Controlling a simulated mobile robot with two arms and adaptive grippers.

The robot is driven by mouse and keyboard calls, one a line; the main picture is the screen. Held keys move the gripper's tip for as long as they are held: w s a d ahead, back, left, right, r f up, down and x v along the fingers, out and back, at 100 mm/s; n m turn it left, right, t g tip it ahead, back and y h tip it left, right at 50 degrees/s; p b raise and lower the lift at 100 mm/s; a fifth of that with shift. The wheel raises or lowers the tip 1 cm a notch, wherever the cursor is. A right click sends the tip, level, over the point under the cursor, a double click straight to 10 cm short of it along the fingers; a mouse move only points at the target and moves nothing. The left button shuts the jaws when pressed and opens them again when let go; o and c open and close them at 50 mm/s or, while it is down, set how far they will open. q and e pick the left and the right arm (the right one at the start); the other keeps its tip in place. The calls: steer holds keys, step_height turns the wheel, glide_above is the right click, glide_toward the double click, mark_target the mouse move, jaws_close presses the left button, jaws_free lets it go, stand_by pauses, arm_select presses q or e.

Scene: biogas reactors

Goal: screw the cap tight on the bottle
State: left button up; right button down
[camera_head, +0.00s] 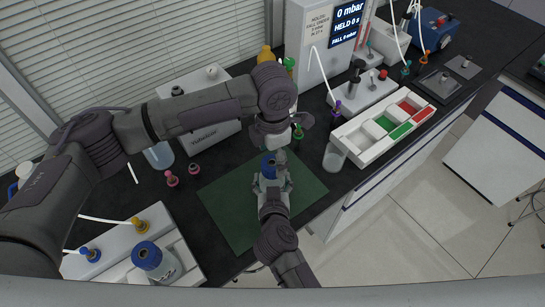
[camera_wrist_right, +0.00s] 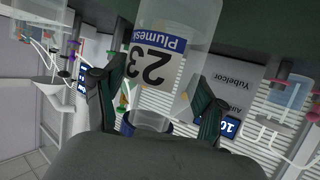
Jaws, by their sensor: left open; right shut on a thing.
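A clear bottle (camera_wrist_right: 165,45) with a white and blue label reading 23 stands on the green mat (camera_head: 225,215). My right gripper (camera_head: 271,184) is shut on the bottle; its two fingers lie on either side of it in the right wrist view (camera_wrist_right: 163,85). The blue cap (camera_head: 268,163) shows at the bottle's top in the head view; its thread and seating cannot be made out. My left gripper (camera_head: 272,132) is open, just beyond the cap in the picture and seemingly above it. It partly hides what lies behind.
A clear beaker (camera_head: 335,157) and a white tray (camera_head: 352,138) with red and green compartments stand to the right. A blue-capped bottle (camera_head: 149,257) stands in a rack at lower left. Pink-topped items (camera_head: 172,179) are left of the mat. The mat's left part is clear.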

arm_select(q)
step_height(320, 180, up, 3)
steer(key=shift+r, duration=0.15)
steer(key=shift+c, duration=0.2)
